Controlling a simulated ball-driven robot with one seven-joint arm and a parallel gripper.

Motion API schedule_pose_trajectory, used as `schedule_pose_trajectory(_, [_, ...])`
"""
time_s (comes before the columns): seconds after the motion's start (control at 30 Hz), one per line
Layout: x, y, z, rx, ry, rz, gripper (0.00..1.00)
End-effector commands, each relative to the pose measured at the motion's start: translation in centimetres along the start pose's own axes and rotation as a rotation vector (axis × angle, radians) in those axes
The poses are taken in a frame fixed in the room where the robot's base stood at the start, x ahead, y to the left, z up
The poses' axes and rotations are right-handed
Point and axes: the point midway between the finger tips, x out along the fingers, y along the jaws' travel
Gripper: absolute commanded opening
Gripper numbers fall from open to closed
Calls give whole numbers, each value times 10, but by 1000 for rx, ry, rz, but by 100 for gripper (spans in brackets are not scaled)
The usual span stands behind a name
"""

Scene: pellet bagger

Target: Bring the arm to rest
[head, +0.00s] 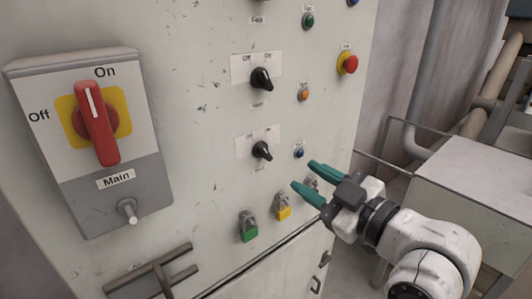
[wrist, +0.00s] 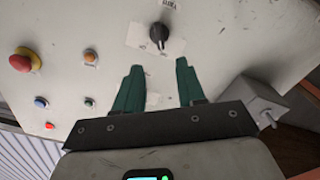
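My gripper (head: 303,178) is at the end of my white arm, in front of the lower right part of a control cabinet (head: 220,170). Its two green fingers are spread apart with nothing between them. In the wrist view my gripper (wrist: 162,80) also shows open, with the cabinet panel behind the fingers. A black rotary switch (wrist: 159,36) lies beyond the fingertips there. I cannot tell whether a finger touches the panel.
The cabinet carries a red main switch (head: 97,123), black rotary switches (head: 262,150), a red emergency button (head: 347,63), a green button (head: 249,228) and a yellow button (head: 283,207). A grey box-shaped unit (head: 478,180) stands at the right, near my arm.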

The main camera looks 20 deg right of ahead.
Motion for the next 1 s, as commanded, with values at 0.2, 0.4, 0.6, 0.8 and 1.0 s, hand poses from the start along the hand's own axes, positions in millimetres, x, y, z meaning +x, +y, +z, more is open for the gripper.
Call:
schedule_pose_trajectory(0.2, [0, -8, 12, 28, -34, -15, 39])
schedule_pose_trajectory(0.4, [-19, -67, 100, 234, -322, -109, 39])
schedule_pose_trajectory(0.6, [-81, -143, 200, 462, -729, -179, 39])
schedule_pose_trajectory(0.8, [-175, -204, 272, 615, -1147, -180, 39])
schedule_pose_trajectory(1.0, [-253, -232, 305, 675, -1440, -128, 39])
